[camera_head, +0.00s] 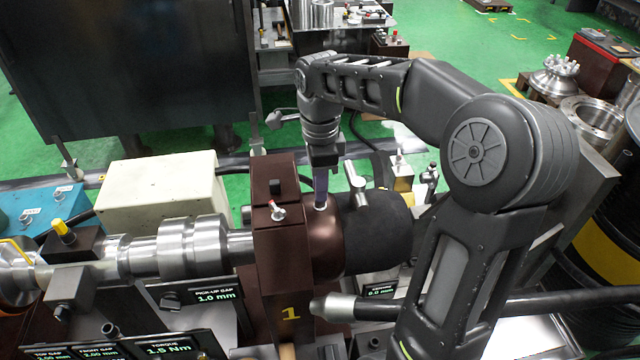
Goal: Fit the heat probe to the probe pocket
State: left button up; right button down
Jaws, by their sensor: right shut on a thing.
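My right gripper (322,168) points down over the reddish-brown drum section beside the brown block marked 1. It is shut on a slim grey-purple piece, which I take to be the heat probe (320,187). The probe is roughly upright, and its lower end meets a small pale ring, apparently the probe pocket (321,206), on top of the drum. I cannot tell how deep the tip sits or whether it is seated. My left gripper is not in view.
The brown block (284,240) stands close left of the probe. A silver cylinder (357,190) and a black drum (375,235) are close right. A black hose with a pale tip (335,308) crosses in front. A steel shaft (190,247) runs left.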

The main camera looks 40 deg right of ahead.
jog(key=shift+f, duration=0.1)
jog(key=c, duration=1.3)
grip_release()
jog(key=shift+o, duration=0.2)
notch_tip(320, 180, up, 5)
jog(key=shift+r, duration=0.1)
jog(key=shift+r+p, duration=0.55)
jog(key=shift+r, duration=0.35)
jog(key=shift+r+p, duration=0.3)
jog(key=shift+r, duration=0.15)
